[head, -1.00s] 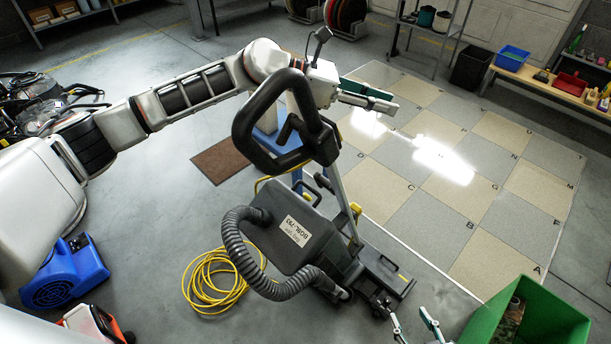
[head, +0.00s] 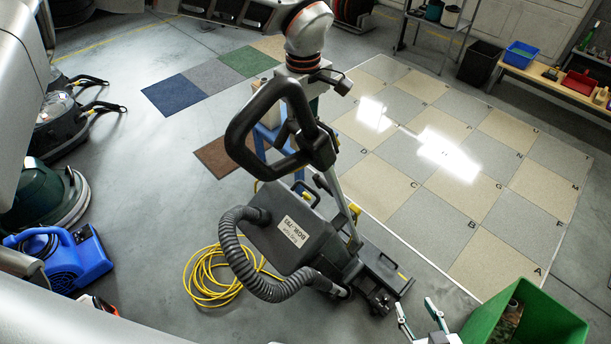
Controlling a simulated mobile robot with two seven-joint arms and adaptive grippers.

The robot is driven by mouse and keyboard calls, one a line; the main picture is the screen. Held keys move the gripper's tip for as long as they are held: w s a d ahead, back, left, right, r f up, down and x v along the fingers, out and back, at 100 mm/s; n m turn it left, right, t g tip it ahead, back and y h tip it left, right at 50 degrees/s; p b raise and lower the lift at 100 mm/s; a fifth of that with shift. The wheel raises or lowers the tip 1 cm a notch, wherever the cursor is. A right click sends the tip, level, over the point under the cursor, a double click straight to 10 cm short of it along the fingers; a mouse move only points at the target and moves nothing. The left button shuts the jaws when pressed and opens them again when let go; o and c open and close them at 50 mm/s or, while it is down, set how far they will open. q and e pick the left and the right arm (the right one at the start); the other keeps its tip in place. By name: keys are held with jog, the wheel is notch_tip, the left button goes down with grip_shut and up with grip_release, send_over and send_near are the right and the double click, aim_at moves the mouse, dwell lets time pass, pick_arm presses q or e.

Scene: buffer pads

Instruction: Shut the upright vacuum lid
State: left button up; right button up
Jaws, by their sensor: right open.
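The upright vacuum (head: 335,255) stands in the middle of the head view, with a black loop handle, a ribbed grey hose and a wide floor head. Its dark grey labelled panel (head: 270,238), which looks like the lid, faces up at a slant; I cannot tell how far open it is. My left gripper (head: 314,106) hangs from the top, behind the vacuum's handle; its fingers are mostly hidden. My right gripper (head: 417,304) shows at the bottom edge, fingers apart and empty, right of the floor head and not touching it.
A yellow cable coil (head: 212,283) lies left of the vacuum. A green bin (head: 540,312) stands at the lower right, close to my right gripper. A blue blower (head: 78,262) and floor machines stand at the left. The tiled floor beyond is clear.

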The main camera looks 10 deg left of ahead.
aim_at(304, 184)
pick_arm(q)
notch_tip(304, 184, down, 15)
jog(key=shift+f, duration=0.15)
dwell(0.4)
jog(key=shift+s, duration=0.1)
grip_shut()
